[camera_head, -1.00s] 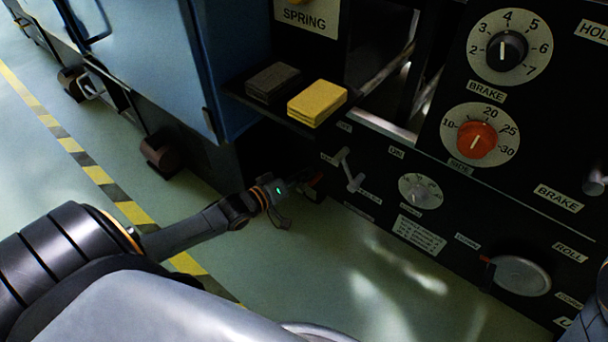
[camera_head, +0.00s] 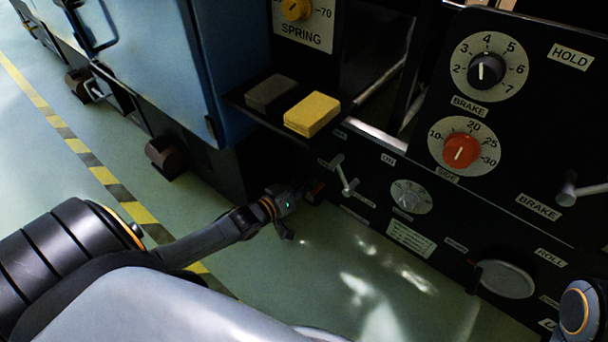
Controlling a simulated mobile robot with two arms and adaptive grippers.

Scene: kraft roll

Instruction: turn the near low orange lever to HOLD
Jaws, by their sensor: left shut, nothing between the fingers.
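A small orange piece, likely the low orange lever (camera_head: 317,187), shows at the lower left of the black panel, just beyond my left gripper. The gripper and shadow hide much of it, so I cannot read its setting or any label beside it. My left gripper (camera_head: 300,207) is low in front of the panel, its wrist pointing right toward the orange piece. It is shut and empty; whether it touches the lever I cannot tell. My right gripper is out of view.
A silver lever (camera_head: 344,176) and a small grey dial (camera_head: 410,197) are right of my left gripper. A shelf above holds a yellow block (camera_head: 312,114) and a dark block (camera_head: 270,90). A red knob (camera_head: 462,150) is higher right. The floor below is clear.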

